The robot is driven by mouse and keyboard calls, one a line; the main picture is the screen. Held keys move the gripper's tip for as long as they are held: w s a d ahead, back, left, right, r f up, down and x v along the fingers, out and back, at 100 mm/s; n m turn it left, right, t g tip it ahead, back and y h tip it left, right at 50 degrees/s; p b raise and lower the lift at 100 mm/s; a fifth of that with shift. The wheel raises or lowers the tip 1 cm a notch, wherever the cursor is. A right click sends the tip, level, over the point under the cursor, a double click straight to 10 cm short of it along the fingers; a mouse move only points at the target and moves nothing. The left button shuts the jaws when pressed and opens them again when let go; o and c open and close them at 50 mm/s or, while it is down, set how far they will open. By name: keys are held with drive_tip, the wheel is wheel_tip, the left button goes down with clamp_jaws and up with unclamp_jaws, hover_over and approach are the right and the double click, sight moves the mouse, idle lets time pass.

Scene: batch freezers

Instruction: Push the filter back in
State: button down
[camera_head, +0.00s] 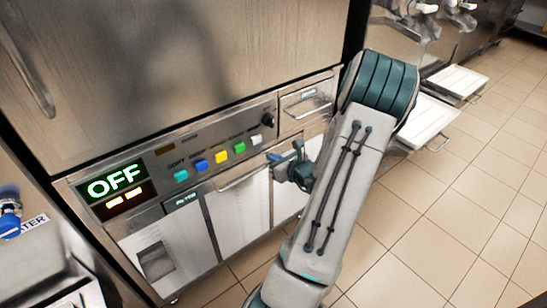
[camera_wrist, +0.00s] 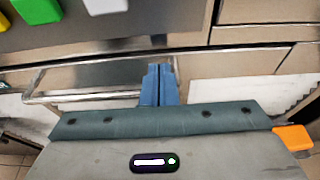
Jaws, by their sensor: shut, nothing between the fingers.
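A small label that seems to read FILTER (camera_head: 187,199) sits on the machine front, below the control panel. Under it are white panels: a left one with a square recess (camera_head: 155,262), a middle one (camera_head: 240,215) and a part-hidden right one. A thin metal handle bar (camera_head: 243,180) runs along the top of the middle panel; a bar also shows in the wrist view (camera_wrist: 90,97). I cannot tell how far any panel stands out. My gripper (camera_head: 287,160) is shut and empty in front of the panels' upper right. Its blue fingers (camera_wrist: 159,72) are together near the bar; contact is unclear.
The control panel shows a green OFF display (camera_head: 114,181) and coloured buttons (camera_head: 220,157). A small drawer (camera_head: 307,98) is at upper right. White trays (camera_head: 427,118) stick out farther right. Tiled floor (camera_head: 440,210) is open at the right.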

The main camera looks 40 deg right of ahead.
drive_tip(key=p+v, duration=0.1)
drive_tip(key=v, duration=1.1)
drive_tip(key=shift+f, duration=0.2)
